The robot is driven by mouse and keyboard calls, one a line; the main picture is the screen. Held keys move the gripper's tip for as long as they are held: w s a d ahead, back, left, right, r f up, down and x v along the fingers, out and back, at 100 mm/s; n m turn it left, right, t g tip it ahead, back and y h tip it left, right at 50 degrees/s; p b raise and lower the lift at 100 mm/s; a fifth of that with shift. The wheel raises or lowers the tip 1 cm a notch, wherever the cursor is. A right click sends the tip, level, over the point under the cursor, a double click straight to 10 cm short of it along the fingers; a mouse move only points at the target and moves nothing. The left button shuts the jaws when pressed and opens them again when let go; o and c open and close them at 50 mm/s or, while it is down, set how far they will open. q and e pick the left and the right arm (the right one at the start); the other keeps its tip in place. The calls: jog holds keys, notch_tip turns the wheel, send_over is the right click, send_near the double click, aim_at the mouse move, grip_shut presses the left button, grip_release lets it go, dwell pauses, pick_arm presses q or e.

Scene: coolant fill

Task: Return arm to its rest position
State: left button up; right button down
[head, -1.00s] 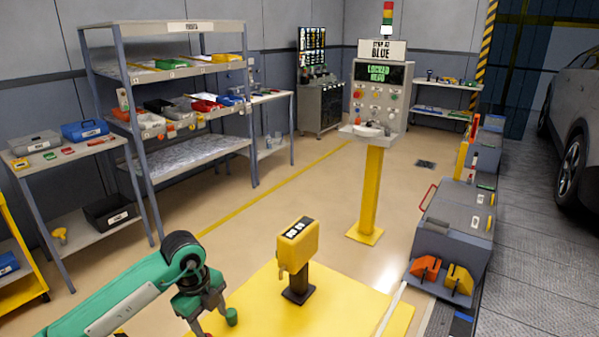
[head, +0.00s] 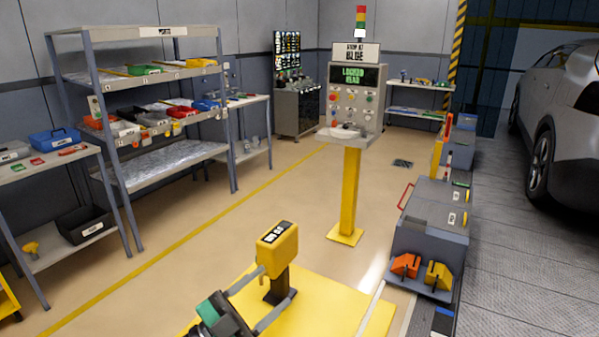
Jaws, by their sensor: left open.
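My left gripper (head: 275,283) is at the bottom centre of the head view. Its dark body and green part sit at the lower edge, and two grey fingers stand wide apart, pointing up and right. In the picture, the fingers lie on either side of the black post of a small yellow device (head: 277,248). I cannot tell whether they touch it. Nothing shows held between them. The rest of my left arm is out of the picture. My right gripper is not in view.
The device stands on a yellow surface (head: 335,310). Behind it is a control panel (head: 353,105) on a yellow pillar (head: 349,195). A grey cabinet (head: 432,225) with orange and yellow blocks stands at right. Shelves (head: 165,165) with bins are at left. The floor between is clear.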

pick_arm(q)
jog(key=w+a+f+n+t+y, duration=0.2)
jog(key=a+n+t+y, duration=0.5)
jog(key=n+y, duration=0.25)
jog(key=s+a+f+n+g+y, duration=0.3)
jog(key=s+a+f+n+y, duration=0.15)
jog(key=f, duration=0.35)
jog(key=s+a+f+n+g+y, duration=0.35)
jog(key=a+f+y, duration=0.25)
jog(key=f, duration=0.2)
jog(key=s+f+g+h, duration=0.1)
jog(key=s+f+g, duration=0.4)
jog(key=s, duration=0.4)
jog(key=s+f+g+h, duration=0.1)
jog(key=s+f+g, duration=0.45)
jog(key=s, duration=0.25)
notch_tip(320, 180, down, 30)
jog(key=d, duration=0.1)
jog(key=s+a+f+g, duration=0.1)
jog(key=s+f, duration=0.9)
jog(key=s+a+f+g, duration=0.1)
jog(key=s+a+f, duration=0.1)
jog(key=s+f, duration=0.8)
jog(key=shift+a+m+y+p, duration=0.25)
jog(key=shift+m+y+p, duration=0.05)
jog(key=shift+m, duration=0.15)
